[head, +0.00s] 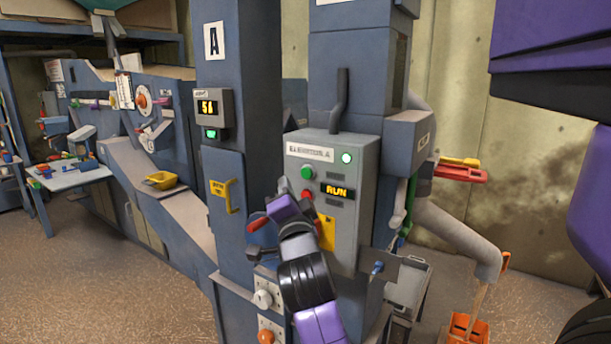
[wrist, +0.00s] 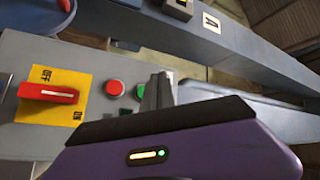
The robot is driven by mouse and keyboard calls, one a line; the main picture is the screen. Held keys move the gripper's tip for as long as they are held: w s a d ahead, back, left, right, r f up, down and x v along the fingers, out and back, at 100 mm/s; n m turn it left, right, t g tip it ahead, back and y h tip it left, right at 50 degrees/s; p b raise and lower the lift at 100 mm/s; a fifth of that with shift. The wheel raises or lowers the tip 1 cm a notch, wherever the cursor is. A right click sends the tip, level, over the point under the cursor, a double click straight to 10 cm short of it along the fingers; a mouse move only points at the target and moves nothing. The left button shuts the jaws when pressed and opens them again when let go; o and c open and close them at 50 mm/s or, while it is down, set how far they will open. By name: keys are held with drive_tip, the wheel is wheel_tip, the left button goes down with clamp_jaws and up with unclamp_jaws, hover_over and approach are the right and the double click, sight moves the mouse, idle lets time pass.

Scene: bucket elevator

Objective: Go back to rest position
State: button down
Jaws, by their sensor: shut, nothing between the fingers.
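My gripper (head: 282,208) is in front of the grey control box (head: 345,222) in the head view, near its left edge. Its fingers are together with nothing between them. In the wrist view the closed fingers (wrist: 160,90) point up past the panel, beside the green button (wrist: 140,91) and red button (wrist: 115,87). A red rotary switch on a yellow plate (wrist: 50,95) shows at the left of the wrist view. My wrist hides part of the panel's lower left.
A blue column (head: 238,70) marked A stands left of the box, with a display (head: 207,108) and yellow handle (head: 227,196). An orange bin (head: 465,329) stands at lower right. Floor at lower left is clear.

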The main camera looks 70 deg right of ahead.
idle(0.7)
drive_tip(key=a+f+n+t+y, duration=0.3)
drive_tip(key=a+f+n, duration=0.25)
drive_tip(key=a, duration=0.25)
drive_tip(key=s+a+f+n+t+y, duration=0.1)
drive_tip(key=a+f+n+t+y, duration=0.25)
drive_tip(key=a+n, duration=0.35)
drive_tip(key=a+f+n+t+y, duration=0.25)
drive_tip(key=a+f+n, duration=0.25)
drive_tip(key=a, duration=0.4)
drive_tip(key=s+a+f+n+g+y, duration=0.2)
drive_tip(key=s+a+f+n+y, duration=0.1)
drive_tip(key=s+a+f, duration=0.4)
drive_tip(key=s+a+f+n+g+y, duration=0.2)
drive_tip(key=s+a+f+y, duration=0.3)
drive_tip(key=s+a, duration=0.4)
drive_tip(key=s+f+n, duration=0.1)
drive_tip(key=s, duration=0.4)
drive_tip(key=shift+s+a+f+g+y, duration=0.15)
drive_tip(key=shift+f+g+y, duration=0.15)
drive_tip(key=shift+f+g, duration=0.1)
